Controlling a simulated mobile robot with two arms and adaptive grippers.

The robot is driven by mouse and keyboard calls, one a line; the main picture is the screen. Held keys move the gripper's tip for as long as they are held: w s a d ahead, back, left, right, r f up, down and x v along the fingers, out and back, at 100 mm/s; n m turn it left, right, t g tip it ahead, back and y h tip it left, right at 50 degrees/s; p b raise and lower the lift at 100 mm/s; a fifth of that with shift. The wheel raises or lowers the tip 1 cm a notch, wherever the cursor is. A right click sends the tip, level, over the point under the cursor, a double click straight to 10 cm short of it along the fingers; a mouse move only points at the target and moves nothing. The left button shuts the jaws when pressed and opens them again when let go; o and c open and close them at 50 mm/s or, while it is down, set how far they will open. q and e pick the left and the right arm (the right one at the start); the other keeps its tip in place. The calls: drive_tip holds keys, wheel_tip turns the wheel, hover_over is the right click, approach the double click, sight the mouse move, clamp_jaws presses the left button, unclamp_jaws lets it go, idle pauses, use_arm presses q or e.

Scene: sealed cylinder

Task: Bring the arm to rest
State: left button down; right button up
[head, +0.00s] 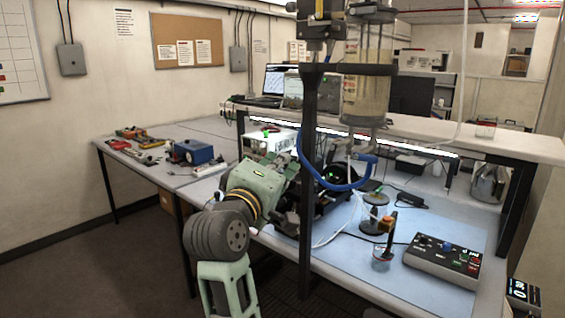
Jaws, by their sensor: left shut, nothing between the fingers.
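My left arm comes in at the bottom left, with a green link, a dark grey round joint and a green wrist. It reaches up and right toward the workbench. My left gripper (291,164) is shut and empty at the end of this arm, close to the dark upright post (310,130). Its fingertips are hard to make out against the dark parts around the post. A clear cylinder (366,88) with metal end caps stands high beside the post, right of and above the gripper. My right gripper is out of view.
A blue box (193,151) and tools lie on the left table. Open floor (110,250) lies left of my arm.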

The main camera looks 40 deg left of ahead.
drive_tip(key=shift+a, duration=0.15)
